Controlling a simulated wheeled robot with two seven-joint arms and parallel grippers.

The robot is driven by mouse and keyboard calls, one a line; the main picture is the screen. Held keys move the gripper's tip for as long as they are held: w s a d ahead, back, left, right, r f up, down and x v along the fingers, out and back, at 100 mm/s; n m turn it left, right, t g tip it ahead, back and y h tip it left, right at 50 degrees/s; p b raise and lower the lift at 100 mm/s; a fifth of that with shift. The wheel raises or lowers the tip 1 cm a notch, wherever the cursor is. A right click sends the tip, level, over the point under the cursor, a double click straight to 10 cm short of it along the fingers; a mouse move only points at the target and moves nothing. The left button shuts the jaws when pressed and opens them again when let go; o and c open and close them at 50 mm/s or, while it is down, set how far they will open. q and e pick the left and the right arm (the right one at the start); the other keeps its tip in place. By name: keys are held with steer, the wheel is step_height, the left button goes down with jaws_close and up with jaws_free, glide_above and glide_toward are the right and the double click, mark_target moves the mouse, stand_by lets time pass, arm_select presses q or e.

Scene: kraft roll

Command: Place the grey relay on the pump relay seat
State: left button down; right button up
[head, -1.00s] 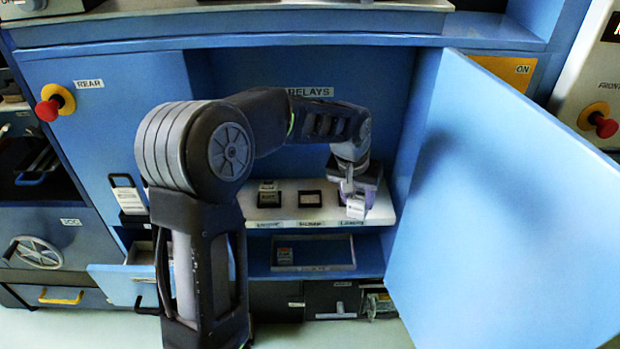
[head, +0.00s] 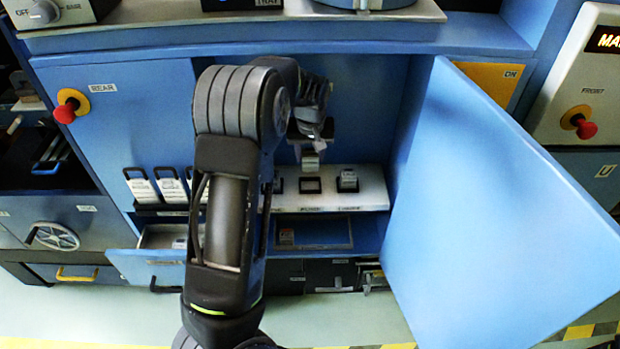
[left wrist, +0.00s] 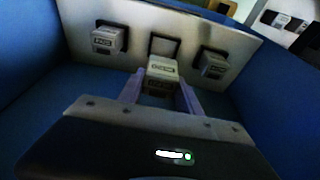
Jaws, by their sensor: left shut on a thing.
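My left gripper (head: 310,148) is shut on a light grey relay (head: 310,160), held in the air above the middle seat (head: 310,186) of the white relay shelf. The left wrist view shows the held relay (left wrist: 162,70) between the two fingers, apart from the empty dark-framed middle seat (left wrist: 165,47). A relay (left wrist: 108,40) sits on the left seat and another (left wrist: 213,63) on the right seat; the right one also shows in the head view (head: 347,180). My arm partly hides the left seat in the head view. The seat labels are too blurred to read surely. My right gripper is not in view.
The open blue cabinet door (head: 500,210) stands close on the right. Below the shelf lies a shallow tray (head: 325,245) with a small relay (head: 286,237) in it. An open drawer (head: 145,266) juts out at lower left. Several white tags (head: 168,185) hang left of the opening.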

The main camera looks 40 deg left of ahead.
mark_target(310, 165)
arm_select(q)
steer(key=x, duration=0.4)
steer(key=shift+s+d+f, duration=0.15)
steer(key=shift+s+d, duration=0.15)
steer(key=shift+s, duration=0.1)
steer(key=shift+f, duration=0.1)
steer(key=shift+s+d+x, duration=0.1)
steer(key=shift+s+x, duration=0.05)
steer(key=shift+x, duration=0.7)
steer(key=shift+s+d+x, duration=0.15)
steer(key=shift+x, duration=0.7)
steer(key=shift+f, duration=0.1)
steer(key=shift+f, duration=0.2)
steer(key=c, duration=0.8)
jaws_free()
steer(key=shift+r, duration=0.15)
steer(key=v, duration=1.2)
